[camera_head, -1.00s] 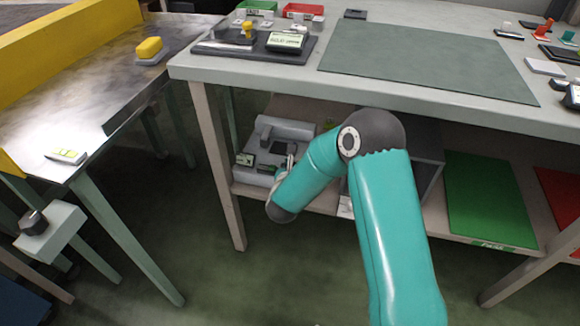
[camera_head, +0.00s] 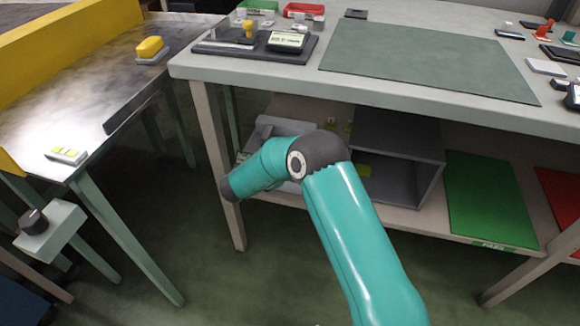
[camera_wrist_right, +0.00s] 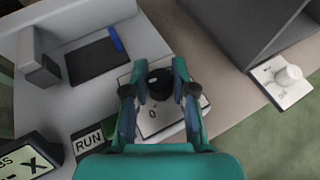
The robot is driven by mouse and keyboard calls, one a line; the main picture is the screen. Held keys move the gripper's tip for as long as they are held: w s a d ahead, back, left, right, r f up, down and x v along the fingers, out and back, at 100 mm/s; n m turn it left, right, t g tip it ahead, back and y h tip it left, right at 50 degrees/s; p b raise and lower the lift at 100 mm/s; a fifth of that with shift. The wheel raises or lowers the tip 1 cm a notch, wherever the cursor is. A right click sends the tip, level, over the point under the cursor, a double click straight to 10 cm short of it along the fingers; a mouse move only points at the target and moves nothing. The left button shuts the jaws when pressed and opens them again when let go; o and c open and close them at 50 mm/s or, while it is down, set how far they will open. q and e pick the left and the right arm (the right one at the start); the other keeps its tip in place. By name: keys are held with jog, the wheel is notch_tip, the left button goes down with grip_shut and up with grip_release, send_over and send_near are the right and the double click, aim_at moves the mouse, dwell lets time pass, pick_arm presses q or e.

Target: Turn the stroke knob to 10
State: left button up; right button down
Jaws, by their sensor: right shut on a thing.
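A black knob (camera_wrist_right: 160,84) stands on a pale plate (camera_wrist_right: 204,101) marked "0", seen in the right wrist view. My right gripper (camera_wrist_right: 160,88) is shut on this knob, with a finger on each side. The fingers hide part of the plate, and no other scale number or knob name is readable. The plate belongs to a light grey machine (camera_wrist_right: 50,110), which also shows in the head view (camera_head: 285,126) on the lower shelf, mostly behind my right arm. In the head view my right gripper is hidden by the arm. My left gripper is in neither view.
The machine carries a "RUN" label (camera_wrist_right: 88,141) and a display (camera_wrist_right: 30,161). A white knob (camera_wrist_right: 289,76) on a plate stands to the right. A grey open box (camera_head: 400,150) is beside the machine. The table (camera_head: 450,108) overhangs the shelf. Another dark knob (camera_head: 33,222) is below the conveyor.

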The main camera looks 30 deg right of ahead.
jog(key=m+g, duration=0.2)
jog(key=g, duration=0.1)
jog(key=m+g, duration=0.2)
jog(key=shift+d+m+g, duration=0.2)
jog(key=shift+m+g, duration=0.2)
jog(key=c, duration=0.9)
grip_release()
jog(key=shift+c, duration=0.2)
jog(key=shift+a, duration=0.15)
jog(key=shift+w+a+r, duration=0.1)
jog(key=shift+a, duration=0.15)
jog(key=v, duration=1.1)
jog(key=shift+a, duration=0.15)
